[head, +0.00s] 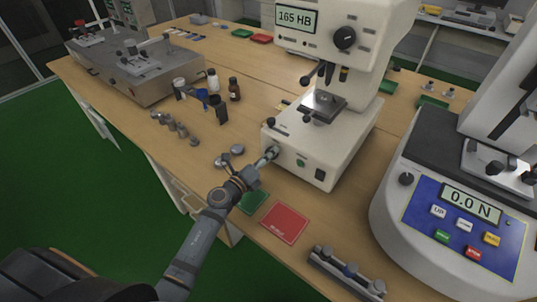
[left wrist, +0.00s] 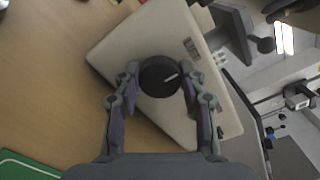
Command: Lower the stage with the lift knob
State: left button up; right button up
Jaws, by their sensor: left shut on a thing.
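The white hardness tester (head: 318,135) stands on the wooden bench, its display reading 165 HB. Its stage (head: 323,106) is the grey plate below the lens turret. My left gripper (head: 270,153) is at the lower left side of the tester's base. In the head view the gripper mostly hides the knob. My right gripper is not in view.
A red mat (head: 284,223) and a green mat (head: 252,201) lie in front of the tester. A force tester (head: 450,215) reading 0.0 N stands at the right. Small bottles (head: 234,90) and metal weights (head: 170,122) stand to the left.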

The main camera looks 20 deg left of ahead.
pick_arm(q)
jog(key=o, duration=1.1)
jog(key=shift+o, duration=0.2)
jog(key=shift+s, duration=0.1)
jog(key=v, duration=1.1)
jog(key=shift+s+a+r, duration=0.1)
jog(key=shift+s+a, duration=0.05)
jog(key=shift+s, duration=0.25)
